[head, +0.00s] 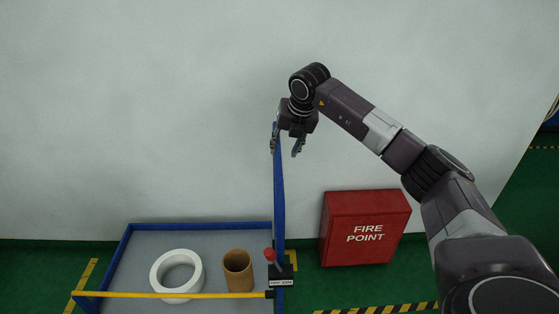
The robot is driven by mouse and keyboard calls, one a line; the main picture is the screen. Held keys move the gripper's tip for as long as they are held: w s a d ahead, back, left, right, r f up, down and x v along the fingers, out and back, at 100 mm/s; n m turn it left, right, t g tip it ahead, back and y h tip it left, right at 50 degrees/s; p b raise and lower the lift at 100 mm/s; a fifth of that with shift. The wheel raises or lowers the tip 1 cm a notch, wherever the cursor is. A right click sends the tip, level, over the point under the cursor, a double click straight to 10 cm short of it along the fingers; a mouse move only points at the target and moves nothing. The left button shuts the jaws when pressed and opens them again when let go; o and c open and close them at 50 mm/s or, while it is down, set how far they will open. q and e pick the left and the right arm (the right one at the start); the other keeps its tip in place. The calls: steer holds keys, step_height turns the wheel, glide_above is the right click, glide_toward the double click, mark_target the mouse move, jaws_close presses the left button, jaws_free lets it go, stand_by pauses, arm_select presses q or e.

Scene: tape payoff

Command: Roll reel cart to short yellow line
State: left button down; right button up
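The reel cart has a grey deck (215,237) with a blue rim and stands low in the head view, near the wall. A tall blue post (279,200) rises at its right side. A white ring-shaped roll (159,270) and a brown cardboard core (238,271) sit on the deck. My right gripper (286,146) is at the top of the post, fingers apart and pointing down. The post top lies by its left finger; I cannot tell whether they touch. Yellow floor marks show left (84,284) and right (293,259) of the cart. My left gripper is out of view.
A yellow bar (190,295) crosses the cart's near side. A red knob (269,254) and a small black labelled box (282,275) sit at its right corner. A red FIRE POINT box (365,228) stands to the right by the white wall. Yellow-black striping (385,308) marks the green floor.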

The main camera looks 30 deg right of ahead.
mark_target(279, 162)
steer(key=p+x, duration=0.1)
steer(key=x, duration=0.5)
steer(key=shift+w+a+f+p, duration=0.1)
steer(key=shift+w+f+p, duration=0.05)
steer(key=shift+f+p, duration=0.15)
steer(key=shift+w+f, duration=0.2)
steer(key=shift+f, duration=0.25)
steer(key=shift+c, duration=0.3)
jaws_close()
